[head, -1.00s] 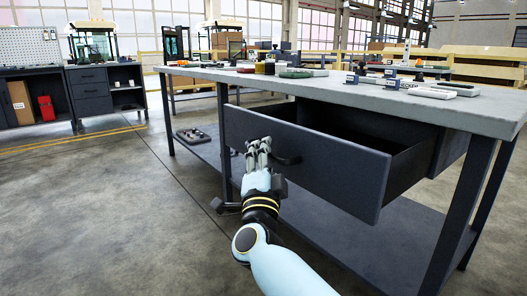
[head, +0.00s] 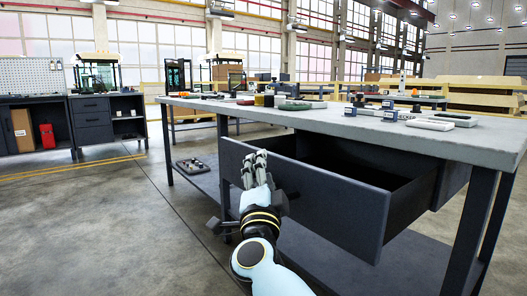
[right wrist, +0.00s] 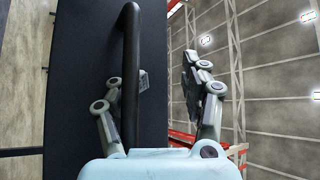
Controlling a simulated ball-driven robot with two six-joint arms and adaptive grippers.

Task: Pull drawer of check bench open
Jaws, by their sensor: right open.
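The check bench (head: 440,145) has a grey top and dark legs. Its dark drawer (head: 330,207) stands pulled out at the front, and its empty-looking inside shows behind the front panel. My right gripper (head: 256,167) is at the left part of the drawer front, fingers pointing up along it. In the right wrist view the black bar handle (right wrist: 131,60) runs lengthwise beside the drawer front (right wrist: 85,60). My right gripper (right wrist: 160,85) is open there. The handle crosses in front of its left finger, and the right finger stands apart. My left gripper is not in view.
Small parts and tools (head: 293,104) lie on the bench top. A lower shelf (head: 330,265) sits under the drawer. Another dark bench with a red item (head: 47,136) stands at the far left. Open concrete floor (head: 100,230) lies at the left.

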